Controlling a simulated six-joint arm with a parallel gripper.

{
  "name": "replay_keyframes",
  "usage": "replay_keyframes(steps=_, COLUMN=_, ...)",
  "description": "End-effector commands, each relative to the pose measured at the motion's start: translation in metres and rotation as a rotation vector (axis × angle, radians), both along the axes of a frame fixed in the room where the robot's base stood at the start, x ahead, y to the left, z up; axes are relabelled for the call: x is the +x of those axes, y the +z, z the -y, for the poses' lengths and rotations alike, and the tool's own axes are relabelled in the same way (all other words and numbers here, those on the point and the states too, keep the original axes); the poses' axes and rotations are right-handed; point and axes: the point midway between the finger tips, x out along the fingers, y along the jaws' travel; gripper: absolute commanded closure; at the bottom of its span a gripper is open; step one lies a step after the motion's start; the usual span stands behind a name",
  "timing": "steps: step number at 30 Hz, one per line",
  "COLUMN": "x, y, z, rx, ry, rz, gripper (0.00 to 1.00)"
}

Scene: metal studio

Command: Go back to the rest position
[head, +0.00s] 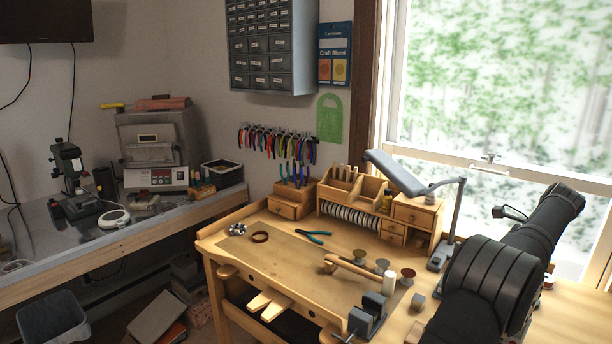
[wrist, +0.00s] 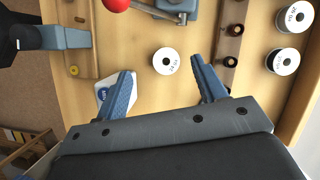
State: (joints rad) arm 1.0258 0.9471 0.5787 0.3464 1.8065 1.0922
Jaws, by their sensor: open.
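My gripper (wrist: 162,68) shows in the wrist view with its two blue fingers spread wide apart. Nothing is held between them. A white spool or disc with a dark centre (wrist: 167,61) lies on the bench below, in the gap between the fingertips as seen from above; the fingers do not appear to grip it. In the head view my black arm fills the right side above the wooden workbench (head: 225,262), and my gripper cannot be made out there.
A small vise (head: 368,314) stands at the bench's front; a red ball (wrist: 117,4) shows in the wrist view. Pliers (head: 314,237), a wooden organiser (head: 350,190) and a lamp (head: 395,172) are on the bench. More white spools (wrist: 283,61) lie right. The window is behind my arm.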

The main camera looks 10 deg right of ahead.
Motion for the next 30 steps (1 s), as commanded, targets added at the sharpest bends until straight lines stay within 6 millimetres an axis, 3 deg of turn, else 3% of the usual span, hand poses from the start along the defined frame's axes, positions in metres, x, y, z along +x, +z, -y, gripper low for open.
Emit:
replay_keyframes(steps=12, x=0.000, y=-0.078, z=0.002, rx=0.003, ry=-0.054, rz=-0.002, gripper=0.36)
replay_keyframes(steps=17, x=0.000, y=-0.100, z=0.002, rx=0.001, ry=-0.053, rz=-0.001, gripper=0.36)
replay_keyframes(steps=30, x=-0.002, y=-0.088, z=0.007, rx=0.000, ry=-0.052, rz=0.000, gripper=0.36)
